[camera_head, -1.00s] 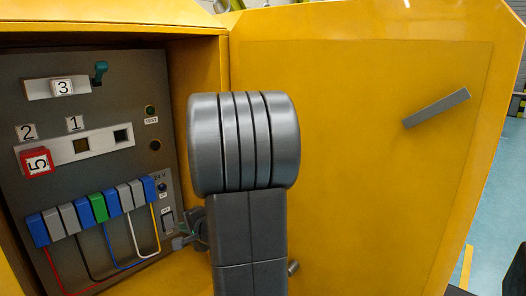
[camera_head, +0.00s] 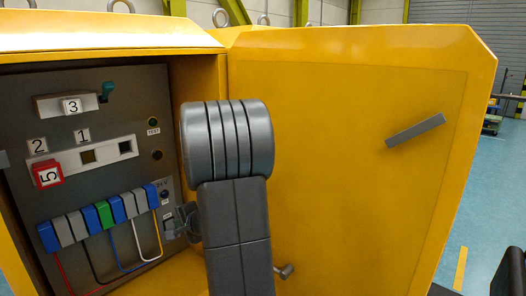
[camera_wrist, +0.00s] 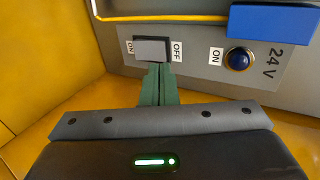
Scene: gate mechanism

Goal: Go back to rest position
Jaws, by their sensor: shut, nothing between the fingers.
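In the wrist view my gripper (camera_wrist: 158,72) shows as two green fingers closed together with nothing between them. Their tips are at the lower edge of a grey rocker switch (camera_wrist: 152,49) marked ON and OFF. I cannot tell whether they touch it. In the head view my arm stands upright in front of the open cabinet, and its links hide most of my gripper beside the switch (camera_head: 168,218).
A blue indicator (camera_wrist: 239,59) marked ON and 24 V sits right of the switch. The panel (camera_head: 85,85) carries numbered blocks and coloured wired connectors. The yellow cabinet door (camera_head: 345,180) stands open at right, with a grey handle (camera_head: 415,131). Floor shows beyond it.

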